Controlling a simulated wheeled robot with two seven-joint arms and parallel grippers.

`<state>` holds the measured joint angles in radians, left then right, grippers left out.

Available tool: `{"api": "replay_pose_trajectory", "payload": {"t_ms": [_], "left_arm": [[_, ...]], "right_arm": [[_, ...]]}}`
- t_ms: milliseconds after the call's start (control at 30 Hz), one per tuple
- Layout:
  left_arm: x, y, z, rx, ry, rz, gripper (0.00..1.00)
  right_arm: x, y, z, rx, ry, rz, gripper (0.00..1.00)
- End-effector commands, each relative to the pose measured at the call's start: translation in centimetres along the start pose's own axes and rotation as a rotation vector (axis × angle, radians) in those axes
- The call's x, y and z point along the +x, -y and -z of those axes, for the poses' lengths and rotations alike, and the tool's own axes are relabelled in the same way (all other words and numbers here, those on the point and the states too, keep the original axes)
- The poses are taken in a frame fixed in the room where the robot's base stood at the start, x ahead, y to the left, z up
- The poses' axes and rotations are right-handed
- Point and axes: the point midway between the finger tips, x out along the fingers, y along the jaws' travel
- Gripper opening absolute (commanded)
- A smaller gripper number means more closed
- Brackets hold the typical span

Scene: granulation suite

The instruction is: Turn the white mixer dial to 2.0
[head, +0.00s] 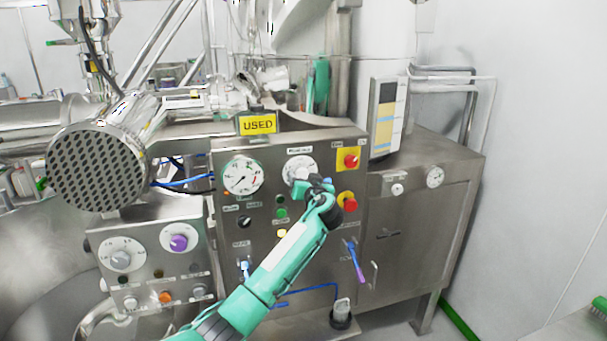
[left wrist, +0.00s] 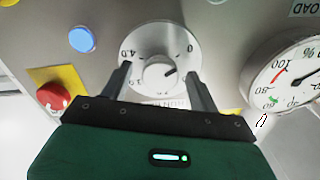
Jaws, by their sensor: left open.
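The white mixer dial (head: 299,169) is on the steel control panel, partly hidden by my gripper in the head view. In the left wrist view the round white dial (left wrist: 160,47) shows "4.0" at its left and "0" at its upper right. Its central knob (left wrist: 160,76) has a short dark mark pointing right and slightly up, on the side of the "0". My left gripper (head: 318,184) is open at the dial. In the left wrist view its two fingers (left wrist: 158,75) stand on either side of the knob; contact cannot be told. My right gripper is not in view.
A load gauge (head: 242,176) is left of the dial. Red knobs on yellow plates (head: 348,159) are close on the right. A yellow "USED" sign (head: 257,124) is above. A blue button (left wrist: 82,39) shows in the wrist view.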

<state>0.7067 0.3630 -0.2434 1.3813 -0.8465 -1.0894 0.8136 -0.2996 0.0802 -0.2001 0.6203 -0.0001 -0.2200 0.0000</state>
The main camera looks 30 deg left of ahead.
Motion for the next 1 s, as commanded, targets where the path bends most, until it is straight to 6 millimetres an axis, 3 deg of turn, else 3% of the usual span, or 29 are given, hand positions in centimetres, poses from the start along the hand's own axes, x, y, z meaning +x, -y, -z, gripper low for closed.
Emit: {"api": "replay_pose_trajectory", "payload": {"t_ms": [367, 500, 600, 1000], "left_arm": [[0.41, 0.01, -0.06, -0.001, 0.0, 0.0, 0.59], [0.4, 0.01, -0.04, -0.001, 0.0, 0.0, 0.32], [0.39, 0.01, -0.04, -0.001, 0.0, 0.0, 0.17], [0.37, -0.03, -0.13, 0.077, 0.0, -0.001, 0.17]], "right_arm": [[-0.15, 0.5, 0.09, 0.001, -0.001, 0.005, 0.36], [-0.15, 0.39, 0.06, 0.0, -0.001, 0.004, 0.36], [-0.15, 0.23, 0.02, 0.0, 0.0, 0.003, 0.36], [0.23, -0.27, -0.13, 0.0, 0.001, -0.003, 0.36]]}}
